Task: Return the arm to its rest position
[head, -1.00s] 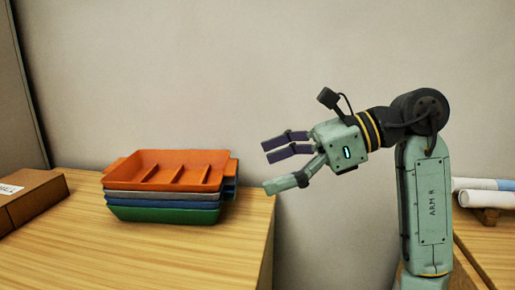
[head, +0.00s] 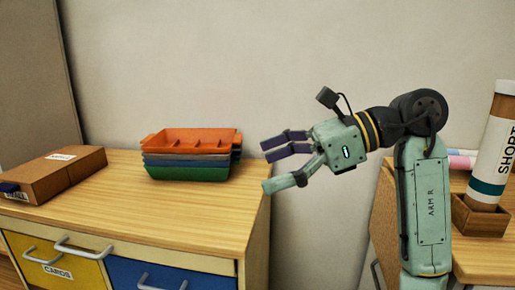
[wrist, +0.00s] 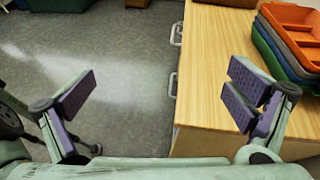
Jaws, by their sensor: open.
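My gripper (head: 279,167) is open and empty, with purple pads on pale green fingers. In the head view it is held in the air just past the right edge of the wooden-topped cabinet (head: 215,215), to the right of the stacked trays. My arm is bent, its upper link upright at the right. In the wrist view my gripper's fingers (wrist: 160,105) are spread wide, with grey floor and the cabinet top (wrist: 210,70) beyond them. Nothing is between them.
A stack of trays (head: 190,158), orange on top, stands on the cabinet. A brown box (head: 55,172) lies at its left. Yellow (head: 65,262) and blue (head: 165,276) drawers are shut. A tube marked SHORT (head: 493,150) stands in a wooden holder (head: 480,215) at right.

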